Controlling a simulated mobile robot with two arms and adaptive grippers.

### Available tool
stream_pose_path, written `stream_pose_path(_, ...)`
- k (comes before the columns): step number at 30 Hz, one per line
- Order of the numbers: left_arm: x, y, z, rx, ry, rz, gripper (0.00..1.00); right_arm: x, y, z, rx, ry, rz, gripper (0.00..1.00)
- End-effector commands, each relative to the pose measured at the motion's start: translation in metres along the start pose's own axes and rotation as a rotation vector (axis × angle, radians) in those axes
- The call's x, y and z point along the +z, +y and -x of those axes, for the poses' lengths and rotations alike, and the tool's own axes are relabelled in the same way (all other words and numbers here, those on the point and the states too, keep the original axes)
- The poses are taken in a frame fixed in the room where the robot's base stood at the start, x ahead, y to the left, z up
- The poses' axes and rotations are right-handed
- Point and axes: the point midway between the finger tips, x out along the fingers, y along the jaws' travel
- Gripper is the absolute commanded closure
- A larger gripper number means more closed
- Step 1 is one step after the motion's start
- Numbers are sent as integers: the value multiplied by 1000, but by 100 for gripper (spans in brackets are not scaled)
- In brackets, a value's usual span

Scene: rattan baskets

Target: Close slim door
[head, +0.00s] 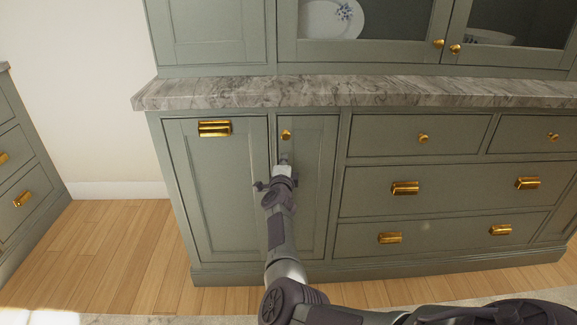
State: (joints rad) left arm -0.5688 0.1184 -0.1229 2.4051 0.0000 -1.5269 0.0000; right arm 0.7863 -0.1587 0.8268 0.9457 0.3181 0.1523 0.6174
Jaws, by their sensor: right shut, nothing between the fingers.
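The slim door (316,190) is a narrow grey-green panel with a small brass knob (286,135) near its top left. It sits between a wider door on the left and a bank of drawers on the right. It looks flush or nearly flush with the cabinet front; a small gap cannot be ruled out. My right gripper (283,160) is shut and empty, just below the knob at the door's left side. Whether it touches the door is unclear. My arm hides the lower left of the door. My left gripper is not in view.
A wider door (222,190) with a brass cup pull is on the left. Drawers (430,190) with brass handles fill the right. A marble counter (350,92) overhangs above, below glazed upper doors. Wooden floor (110,250) is clear at the left.

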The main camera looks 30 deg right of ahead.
Motion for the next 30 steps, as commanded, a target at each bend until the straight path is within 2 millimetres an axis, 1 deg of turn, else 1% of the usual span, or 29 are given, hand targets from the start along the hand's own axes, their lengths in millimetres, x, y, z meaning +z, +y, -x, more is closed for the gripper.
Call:
stream_pose_path(1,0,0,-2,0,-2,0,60,5,-4,-2,0,16,-4,100)
stream_pose_path(4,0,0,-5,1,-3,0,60,8,-5,-3,1,39,-1,100)
stream_pose_path(15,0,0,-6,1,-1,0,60,11,-7,-4,-3,40,2,100)
stream_pose_path(18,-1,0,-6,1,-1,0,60,11,-12,-4,-4,39,0,100)
stream_pose_path(20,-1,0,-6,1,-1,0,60,11,-18,-4,-5,40,-1,100)
stream_pose_path(23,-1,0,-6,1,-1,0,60,10,-36,-2,-9,43,-3,100)
stream_pose_path(30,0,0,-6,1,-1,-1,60,4,-85,-1,-12,53,-3,100)
